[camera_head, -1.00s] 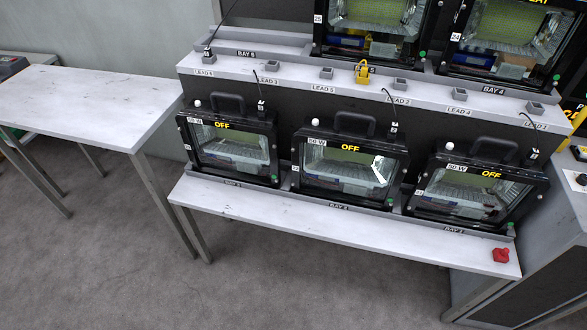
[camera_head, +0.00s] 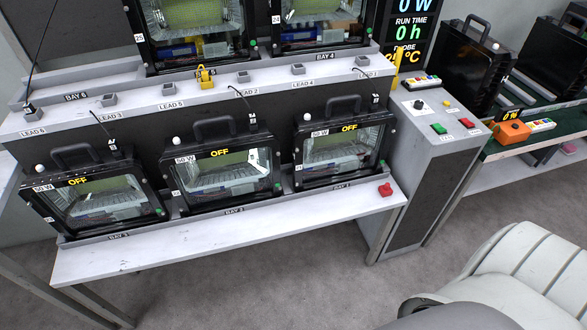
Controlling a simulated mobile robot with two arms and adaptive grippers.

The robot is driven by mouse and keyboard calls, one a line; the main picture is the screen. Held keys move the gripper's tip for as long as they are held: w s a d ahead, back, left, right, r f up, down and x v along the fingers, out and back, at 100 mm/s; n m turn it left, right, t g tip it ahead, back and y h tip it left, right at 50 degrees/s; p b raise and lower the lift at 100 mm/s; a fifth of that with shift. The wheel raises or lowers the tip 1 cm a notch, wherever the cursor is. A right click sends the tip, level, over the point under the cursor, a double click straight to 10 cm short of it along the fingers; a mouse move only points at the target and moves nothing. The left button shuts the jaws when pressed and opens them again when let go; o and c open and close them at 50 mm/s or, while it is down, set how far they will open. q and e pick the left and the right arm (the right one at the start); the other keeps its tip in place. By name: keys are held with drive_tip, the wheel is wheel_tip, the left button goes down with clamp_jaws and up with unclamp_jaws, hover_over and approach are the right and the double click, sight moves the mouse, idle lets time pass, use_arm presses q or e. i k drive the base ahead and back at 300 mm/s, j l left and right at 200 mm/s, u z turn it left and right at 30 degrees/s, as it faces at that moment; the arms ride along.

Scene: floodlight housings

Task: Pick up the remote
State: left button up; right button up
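Two small pale devices with rows of coloured buttons look like remotes. One possible remote (camera_head: 421,82) lies on top of the grey control cabinet, near its back edge. The other possible remote (camera_head: 541,125) lies on the green-topped bench at the right, beside an orange box. They are too small to tell which one is the remote. Neither of my grippers shows in the head view.
The grey cabinet (camera_head: 421,150) has a knob and green, red and yellow buttons. An orange box (camera_head: 512,131) sits on the green bench. Floodlight housings (camera_head: 221,170) fill the rack at left. A red object (camera_head: 385,190) lies on the white shelf. Grey floor is open below.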

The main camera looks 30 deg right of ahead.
sight(412, 83)
drive_tip(key=z, duration=1.85)
drive_tip(key=u, duration=2.35)
drive_tip(key=z, duration=2.35)
